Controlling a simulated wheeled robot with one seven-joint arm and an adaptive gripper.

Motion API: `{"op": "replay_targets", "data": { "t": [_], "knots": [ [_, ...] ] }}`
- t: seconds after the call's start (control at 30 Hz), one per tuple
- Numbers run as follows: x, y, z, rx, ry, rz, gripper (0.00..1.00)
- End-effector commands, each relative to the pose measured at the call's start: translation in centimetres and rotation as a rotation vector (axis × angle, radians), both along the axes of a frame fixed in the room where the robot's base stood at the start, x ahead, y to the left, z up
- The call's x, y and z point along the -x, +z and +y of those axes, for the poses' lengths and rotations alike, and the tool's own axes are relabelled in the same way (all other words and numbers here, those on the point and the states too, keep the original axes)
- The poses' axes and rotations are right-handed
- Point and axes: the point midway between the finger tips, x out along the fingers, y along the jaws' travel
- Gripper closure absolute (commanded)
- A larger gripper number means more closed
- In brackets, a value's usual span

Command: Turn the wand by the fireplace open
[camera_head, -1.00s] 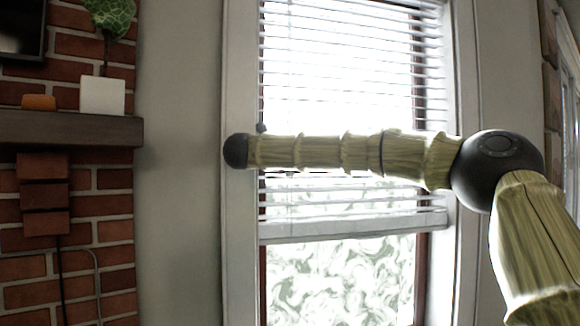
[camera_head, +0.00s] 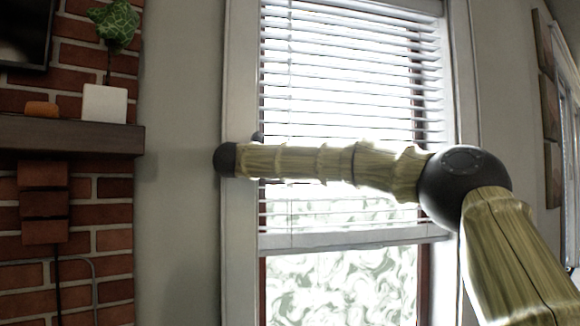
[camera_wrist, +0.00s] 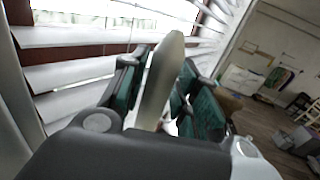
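The window blind (camera_head: 350,75) has several white slats, tilted with bright gaps between them. Its thin wand (camera_head: 290,45) hangs near the blind's left side in the head view; my arm hides part of its line. In the wrist view a pale, long, rounded piece, apparently the wand (camera_wrist: 162,75), stands between the two dark green fingers of my gripper (camera_wrist: 165,95). One finger is on each side of it, very close. I cannot tell whether both fingers press on it. In the head view my arm hides most of the gripper.
The brick fireplace (camera_head: 110,215) with a dark mantel (camera_head: 70,137) stands at the left. A white pot (camera_head: 104,103) with a plant and an orange object (camera_head: 42,109) sit on it. Grey wall (camera_head: 180,200) separates fireplace and window frame.

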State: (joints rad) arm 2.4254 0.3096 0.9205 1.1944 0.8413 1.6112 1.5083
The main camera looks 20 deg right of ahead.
Motion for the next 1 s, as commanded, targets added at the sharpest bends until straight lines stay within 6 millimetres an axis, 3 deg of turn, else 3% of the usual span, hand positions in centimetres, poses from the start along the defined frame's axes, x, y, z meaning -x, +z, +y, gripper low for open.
{"op": "replay_targets", "data": {
  "t": [0.47, 1.0],
  "knots": [
    [0.3, -0.2, 0.7, 0.000, 0.003, 0.002, 0.55],
    [5.2, -0.2, 8.0, 0.001, 0.003, 0.003, 0.55]
  ]
}}
